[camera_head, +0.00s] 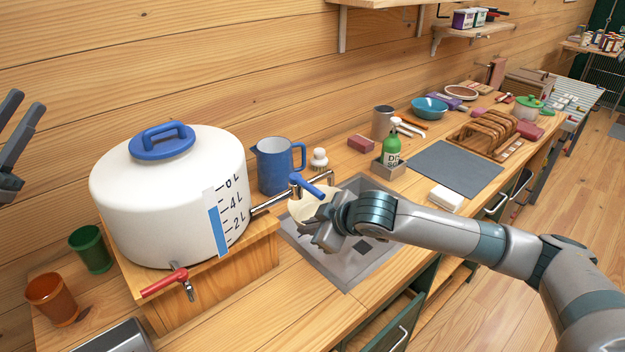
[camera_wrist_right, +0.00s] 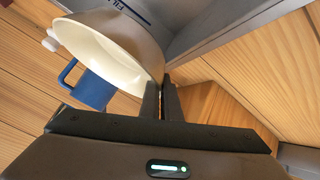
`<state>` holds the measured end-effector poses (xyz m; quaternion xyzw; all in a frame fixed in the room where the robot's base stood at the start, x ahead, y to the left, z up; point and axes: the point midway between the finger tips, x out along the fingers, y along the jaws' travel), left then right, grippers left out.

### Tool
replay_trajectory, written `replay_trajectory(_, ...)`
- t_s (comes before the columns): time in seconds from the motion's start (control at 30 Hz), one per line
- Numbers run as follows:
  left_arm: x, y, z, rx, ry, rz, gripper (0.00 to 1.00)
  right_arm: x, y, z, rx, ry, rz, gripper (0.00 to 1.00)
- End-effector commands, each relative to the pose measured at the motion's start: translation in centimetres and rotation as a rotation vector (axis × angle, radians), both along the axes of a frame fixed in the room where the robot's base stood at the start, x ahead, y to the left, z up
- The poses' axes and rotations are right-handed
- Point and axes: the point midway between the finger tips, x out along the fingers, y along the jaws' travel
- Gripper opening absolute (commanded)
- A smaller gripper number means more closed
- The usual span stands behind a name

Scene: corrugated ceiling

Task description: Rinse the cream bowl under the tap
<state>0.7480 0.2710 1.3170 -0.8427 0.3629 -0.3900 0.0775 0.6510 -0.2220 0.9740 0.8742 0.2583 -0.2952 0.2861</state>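The cream bowl (camera_head: 306,207) is over the sink (camera_head: 352,262), below the tap (camera_head: 318,186) with its blue lever. My right gripper (camera_head: 318,238) is at the bowl's near side. In the right wrist view my right gripper's fingers (camera_wrist_right: 163,100) are close together on the rim of the cream bowl (camera_wrist_right: 105,55). The bowl looks tilted in that view and its visible inside is plain cream. No water stream can be made out. My left gripper (camera_head: 27,100) is at the far left edge, its fingers apart and empty, away from the bowl.
A white water tank (camera_head: 165,205) with a blue lid and red-handled spigot (camera_head: 165,282) stands left of the sink. A blue jug (camera_head: 274,168) is behind the tap. A green soap bottle (camera_head: 391,150) stands right. Two cups (camera_head: 52,300) are at left. The grey mat (camera_head: 455,168) is clear.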

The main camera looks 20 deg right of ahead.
Motion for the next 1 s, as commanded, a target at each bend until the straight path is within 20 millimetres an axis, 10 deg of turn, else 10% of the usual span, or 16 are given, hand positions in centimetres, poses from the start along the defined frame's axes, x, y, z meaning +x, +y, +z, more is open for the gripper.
replay_trajectory(0.47, -1.5, -18.6, 11.5, 0.056, -0.462, -0.014, 0.31, 0.0, 0.0, 0.1, 0.0, -0.002, 0.0, 0.0)
replay_trajectory(1.0, -11.6, -38.0, 21.8, 0.124, -1.025, -0.004, 0.31, 0.0, 0.0, 0.1, 0.0, -0.002, 0.0, 0.0)
